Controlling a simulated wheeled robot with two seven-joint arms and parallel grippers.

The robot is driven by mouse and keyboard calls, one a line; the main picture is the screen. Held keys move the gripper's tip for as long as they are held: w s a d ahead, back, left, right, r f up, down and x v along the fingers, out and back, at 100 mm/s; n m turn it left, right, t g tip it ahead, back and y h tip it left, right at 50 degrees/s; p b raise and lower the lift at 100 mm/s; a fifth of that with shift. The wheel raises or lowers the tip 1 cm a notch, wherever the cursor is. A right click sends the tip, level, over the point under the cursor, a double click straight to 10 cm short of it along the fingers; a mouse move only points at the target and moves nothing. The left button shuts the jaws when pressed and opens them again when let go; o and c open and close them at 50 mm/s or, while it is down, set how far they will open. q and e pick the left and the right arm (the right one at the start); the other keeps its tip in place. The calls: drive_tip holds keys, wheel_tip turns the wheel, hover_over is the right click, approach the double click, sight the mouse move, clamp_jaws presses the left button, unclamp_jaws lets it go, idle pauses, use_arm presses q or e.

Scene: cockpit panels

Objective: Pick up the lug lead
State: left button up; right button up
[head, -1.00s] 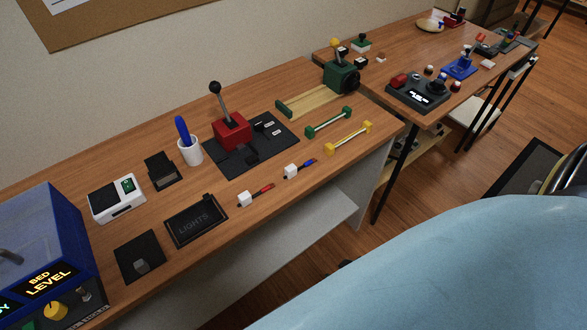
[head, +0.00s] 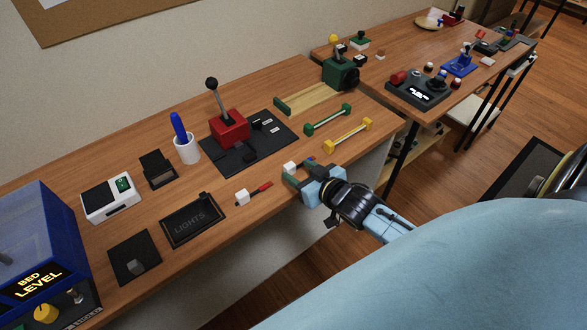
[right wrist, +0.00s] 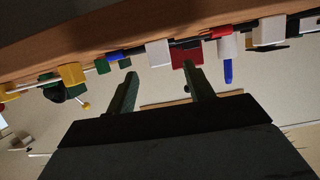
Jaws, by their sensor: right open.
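Two short leads with white blocks lie near the table's front edge; I cannot tell which is the lug lead. One has a red and black end, with its white block (head: 242,197) to the left. The other has a blue end (head: 310,160) and a white block (head: 290,166), partly hidden behind my right gripper (head: 303,171). My right gripper is open and empty at the table's front edge, beside the blue lead. In the right wrist view, its fingers (right wrist: 161,87) point toward the blue lead's white block (right wrist: 158,53), apart from it. My left gripper is not in view.
A LIGHTS panel (head: 192,220), a red lever box (head: 229,130) and a white cup (head: 187,148) stand behind and left. Green (head: 328,120) and yellow (head: 348,135) bars lie to the right. A second table (head: 400,60) stands beyond.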

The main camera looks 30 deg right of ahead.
sight(292, 167)
drive_tip(key=shift+b+x, duration=0.65)
drive_tip(key=shift+x, duration=2.8)
drive_tip(key=shift+a, duration=0.1)
drive_tip(key=shift+c, duration=0.3)
drive_tip(key=c, duration=1)
